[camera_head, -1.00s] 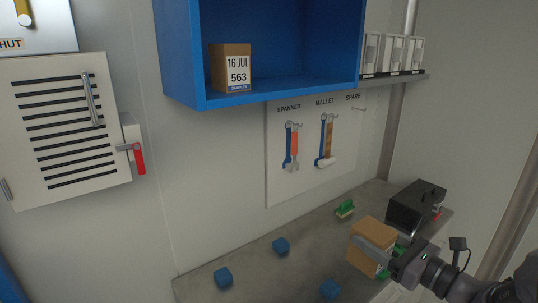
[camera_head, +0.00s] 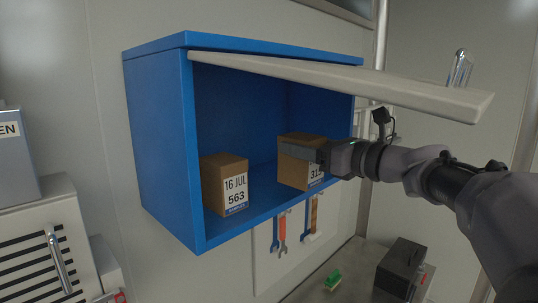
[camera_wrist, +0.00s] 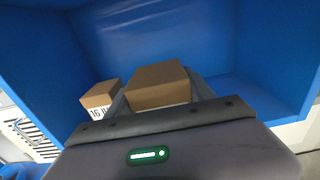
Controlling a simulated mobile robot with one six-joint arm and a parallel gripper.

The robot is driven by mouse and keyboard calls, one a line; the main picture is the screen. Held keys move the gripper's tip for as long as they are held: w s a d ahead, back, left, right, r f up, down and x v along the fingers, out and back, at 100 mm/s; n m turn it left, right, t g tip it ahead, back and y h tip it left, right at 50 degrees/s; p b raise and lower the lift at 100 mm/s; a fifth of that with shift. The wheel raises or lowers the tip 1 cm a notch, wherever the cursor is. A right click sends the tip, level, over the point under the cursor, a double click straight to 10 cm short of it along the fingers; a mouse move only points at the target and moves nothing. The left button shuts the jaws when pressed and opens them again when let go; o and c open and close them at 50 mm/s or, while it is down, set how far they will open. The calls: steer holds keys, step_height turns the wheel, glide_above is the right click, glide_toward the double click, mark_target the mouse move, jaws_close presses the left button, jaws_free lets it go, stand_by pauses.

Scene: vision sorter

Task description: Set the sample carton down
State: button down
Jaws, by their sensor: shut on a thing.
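The sample carton (camera_head: 300,157), a brown box with a white label reading "31" and more, is inside the blue cabinet (camera_head: 160,150) on its right side. My gripper (camera_head: 318,153) is shut on it, coming in from the right. The label is partly hidden by the gripper. In the wrist view the carton (camera_wrist: 158,85) sits between the two fingers. I cannot tell whether its base touches the cabinet floor. A second carton (camera_head: 213,177), labelled "16 JUL 563", stands upright on the cabinet floor to the left, apart from the held one.
The cabinet's pale lid (camera_head: 400,92) is raised above my arm. Cabinet floor between the cartons is free. Below are hanging tools (camera_head: 277,232), a green brush (camera_head: 332,279) and a black box (camera_head: 402,268) on the bench. A slatted cabinet (camera_head: 40,245) is at left.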

steer(key=w+a+f, duration=0.1)
steer(key=w+a, duration=0.1)
steer(key=w+a+f, duration=0.1)
steer(key=w+a, duration=0.1)
steer(key=w+a+f, duration=0.1)
steer(key=w, duration=0.1)
steer(key=shift+a+f, duration=0.3)
steer(key=shift+a, duration=0.1)
steer(key=shift+s, duration=0.1)
steer(key=shift+s+f, duration=0.1)
steer(key=shift+c, duration=1.9)
jaws_free()
